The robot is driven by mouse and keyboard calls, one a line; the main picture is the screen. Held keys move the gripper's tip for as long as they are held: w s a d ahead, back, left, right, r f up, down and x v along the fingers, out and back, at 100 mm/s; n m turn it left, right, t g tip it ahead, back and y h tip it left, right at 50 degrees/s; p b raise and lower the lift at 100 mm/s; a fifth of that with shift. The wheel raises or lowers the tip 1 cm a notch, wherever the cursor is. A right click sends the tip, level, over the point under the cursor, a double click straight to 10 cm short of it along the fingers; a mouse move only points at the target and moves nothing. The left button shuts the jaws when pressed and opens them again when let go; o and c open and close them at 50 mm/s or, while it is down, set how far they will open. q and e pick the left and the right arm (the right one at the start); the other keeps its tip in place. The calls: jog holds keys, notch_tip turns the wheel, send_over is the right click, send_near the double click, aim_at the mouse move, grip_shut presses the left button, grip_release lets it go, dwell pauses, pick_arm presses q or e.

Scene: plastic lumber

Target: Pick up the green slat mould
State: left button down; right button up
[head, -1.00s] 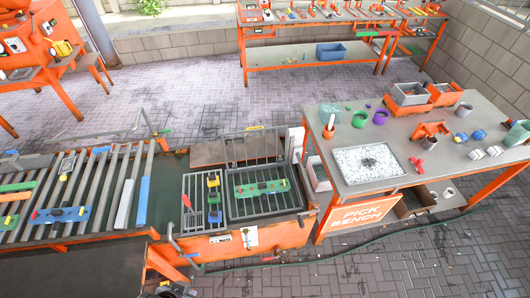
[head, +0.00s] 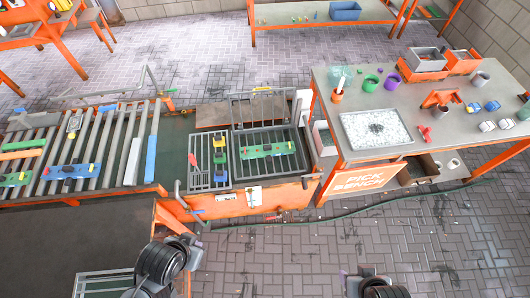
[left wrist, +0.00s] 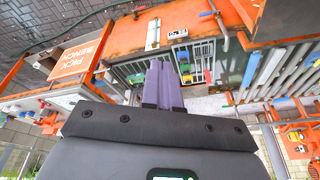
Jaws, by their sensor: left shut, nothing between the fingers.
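The green slat mould (head: 266,150), a long flat green piece with dark and yellow parts on top, lies on the right-hand metal grate (head: 243,168) of the orange-framed station. My left gripper (left wrist: 163,62) shows in the left wrist view as two purple fingers, shut together and empty. That view is upside down, and the fingers point toward the station from some distance. The fingers hide part of the grate there. In the head view, only dark arm parts of mine show at the bottom edge; the right gripper's fingers are not visible.
A narrower grate (head: 198,178) with small yellow, blue and green blocks sits left of the mould. A raised metal grid (head: 262,107) stands behind it. A roller conveyor (head: 105,165) lies left, the pick bench (head: 340,95) right. The floor in front is clear apart from a green hose.

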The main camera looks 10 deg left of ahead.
pick_arm(q)
jog(key=c, duration=1.8)
grip_release()
jog(key=shift+c, duration=0.2)
jog(key=o, duration=1)
jog(key=shift+a, duration=0.1)
jog(key=shift+o, duration=0.2)
